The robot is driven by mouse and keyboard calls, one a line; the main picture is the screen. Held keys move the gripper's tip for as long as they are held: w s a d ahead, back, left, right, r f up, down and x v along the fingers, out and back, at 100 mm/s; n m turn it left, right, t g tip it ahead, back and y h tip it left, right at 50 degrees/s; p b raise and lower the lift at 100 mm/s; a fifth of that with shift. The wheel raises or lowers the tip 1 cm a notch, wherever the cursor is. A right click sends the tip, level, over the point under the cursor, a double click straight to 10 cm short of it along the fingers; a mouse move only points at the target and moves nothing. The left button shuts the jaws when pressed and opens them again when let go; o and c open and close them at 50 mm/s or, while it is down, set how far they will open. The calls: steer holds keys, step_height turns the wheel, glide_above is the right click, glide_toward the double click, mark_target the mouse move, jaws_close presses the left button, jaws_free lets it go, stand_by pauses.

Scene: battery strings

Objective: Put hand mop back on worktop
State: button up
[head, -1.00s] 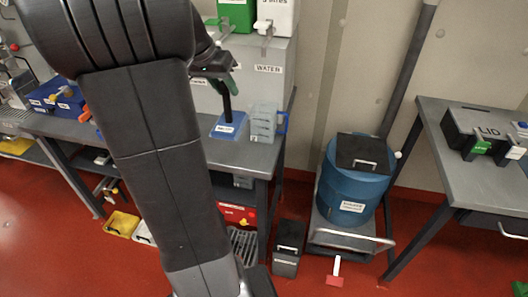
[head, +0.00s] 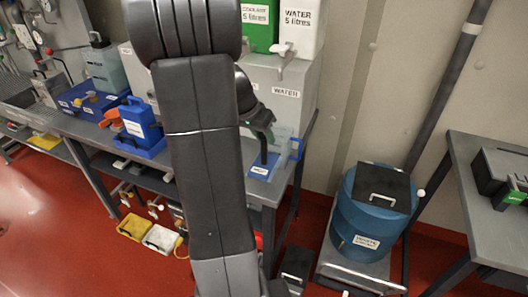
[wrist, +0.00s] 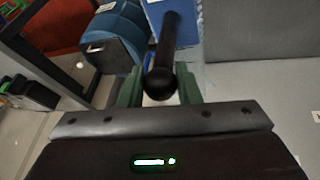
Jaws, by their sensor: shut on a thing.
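The hand mop has a black upright handle and a flat blue labelled pad (head: 263,166). My gripper (head: 261,130) is shut on the upper part of the handle. In the wrist view, the green fingers (wrist: 160,90) are either side of the black handle (wrist: 168,45), with its round knob nearest the camera and the blue pad beyond. The pad appears over the right end of the grey worktop (head: 258,191). I cannot tell whether it touches the surface.
A jug with a blue handle (head: 297,149) is close behind the mop, mostly hidden. The grey water tank (head: 287,72) stands behind. A blue caddy (head: 143,125) is left of my arm. A blue waste drum (head: 370,215) stands right of the worktop.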

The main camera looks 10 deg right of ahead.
mark_target(263, 163)
steer(key=shift+f, duration=3.2)
steer(key=shift+f, duration=0.2)
steer(key=o, duration=0.9)
steer(key=shift+r, duration=0.15)
steer(key=shift+r, duration=0.2)
steer(key=b+v, duration=0.1)
steer(key=v, duration=1)
steer(key=shift+a+r+b, duration=0.25)
steer(key=shift+a+b, duration=0.05)
